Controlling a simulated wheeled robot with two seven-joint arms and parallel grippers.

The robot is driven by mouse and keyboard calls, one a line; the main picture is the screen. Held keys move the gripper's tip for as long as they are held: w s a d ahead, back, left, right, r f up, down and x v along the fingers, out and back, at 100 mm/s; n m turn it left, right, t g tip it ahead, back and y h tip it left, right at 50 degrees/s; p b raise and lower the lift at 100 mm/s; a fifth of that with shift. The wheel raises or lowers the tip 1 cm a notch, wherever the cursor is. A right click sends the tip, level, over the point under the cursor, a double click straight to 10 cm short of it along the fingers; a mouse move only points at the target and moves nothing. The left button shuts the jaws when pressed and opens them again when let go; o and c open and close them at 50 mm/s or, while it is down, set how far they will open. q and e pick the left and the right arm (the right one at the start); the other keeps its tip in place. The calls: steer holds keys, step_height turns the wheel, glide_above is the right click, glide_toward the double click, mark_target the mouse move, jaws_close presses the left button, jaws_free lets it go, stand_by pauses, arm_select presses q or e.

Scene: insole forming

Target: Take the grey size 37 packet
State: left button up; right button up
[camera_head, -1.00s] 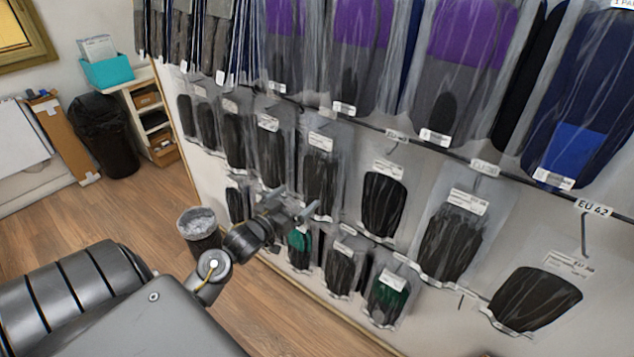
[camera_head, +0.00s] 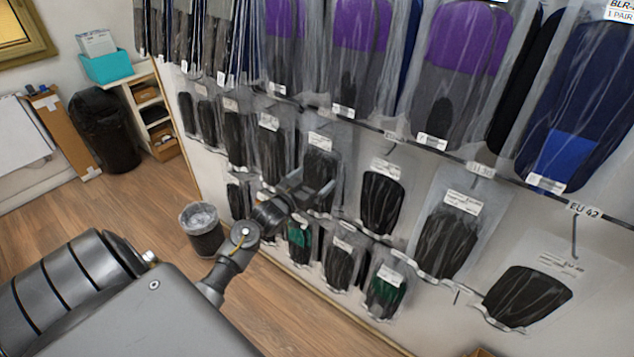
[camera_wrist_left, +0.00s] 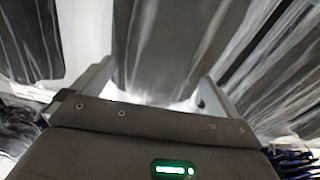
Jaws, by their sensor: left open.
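Clear packets of dark grey insoles hang on the wall in rows. The size print on them is too small to read, so I cannot tell which is size 37. My left gripper (camera_head: 314,184) is open, in front of a dark grey packet (camera_head: 318,164) in the middle row, below its white label. In the left wrist view the left gripper (camera_wrist_left: 156,78) has its two fingers apart, with a grey packet (camera_wrist_left: 165,45) between or just beyond them. I cannot tell whether they touch it. My right gripper is out of view.
Neighbouring packets hang close on both sides, such as a black one (camera_head: 382,203) to the right and a dark one (camera_head: 271,152) to the left. A green insole packet (camera_head: 385,292) hangs below. A waste bin (camera_head: 203,235) stands on the floor at left.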

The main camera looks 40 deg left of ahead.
arm_select(q)
steer(key=c, duration=1.1)
